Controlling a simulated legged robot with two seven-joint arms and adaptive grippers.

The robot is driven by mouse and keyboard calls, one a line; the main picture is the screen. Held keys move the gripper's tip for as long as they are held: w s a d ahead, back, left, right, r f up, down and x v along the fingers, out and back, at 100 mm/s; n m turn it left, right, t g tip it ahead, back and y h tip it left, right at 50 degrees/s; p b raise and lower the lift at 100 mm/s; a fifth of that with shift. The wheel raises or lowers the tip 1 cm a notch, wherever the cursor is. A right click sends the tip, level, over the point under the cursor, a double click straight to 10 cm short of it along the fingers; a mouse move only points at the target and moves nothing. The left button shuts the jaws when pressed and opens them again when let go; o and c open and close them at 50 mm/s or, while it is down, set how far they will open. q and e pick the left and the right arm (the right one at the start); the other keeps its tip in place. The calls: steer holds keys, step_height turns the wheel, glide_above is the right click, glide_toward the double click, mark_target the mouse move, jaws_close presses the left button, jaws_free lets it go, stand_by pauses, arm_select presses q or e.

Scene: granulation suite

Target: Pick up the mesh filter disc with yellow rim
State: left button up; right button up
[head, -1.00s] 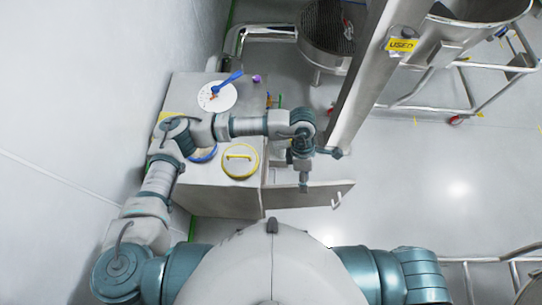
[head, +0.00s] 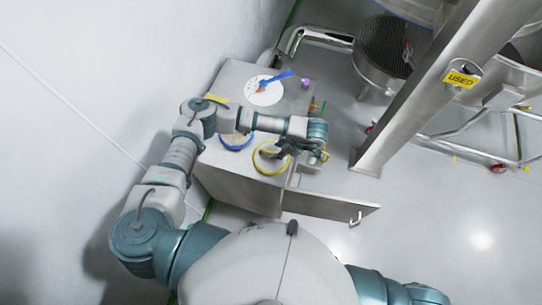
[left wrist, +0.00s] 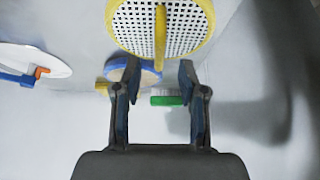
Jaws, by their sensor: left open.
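The mesh filter disc with yellow rim (head: 256,163) lies on the cabinet top near its right front edge, partly hidden by my left gripper (head: 282,150). In the left wrist view the disc (left wrist: 136,28) is at the top, with white mesh and a yellow bar handle across its middle. My left gripper (left wrist: 156,78) is open there, its two fingers apart and nothing between them. The yellow handle points down toward the gap between the fingers. My right gripper is not in view.
A blue-rimmed disc (head: 236,147) lies close to the left of the yellow one. A white round plate with a blue tool (head: 277,80) is farther back. The cabinet door (head: 330,207) stands open at the front right. A steel post (head: 420,95) rises at the right.

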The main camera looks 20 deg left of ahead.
mark_target(271, 153)
arm_select(q)
steer(key=shift+p+x, duration=0.5)
steer(key=shift+x, duration=2.3)
steer(key=shift+w, duration=0.1)
jaws_close()
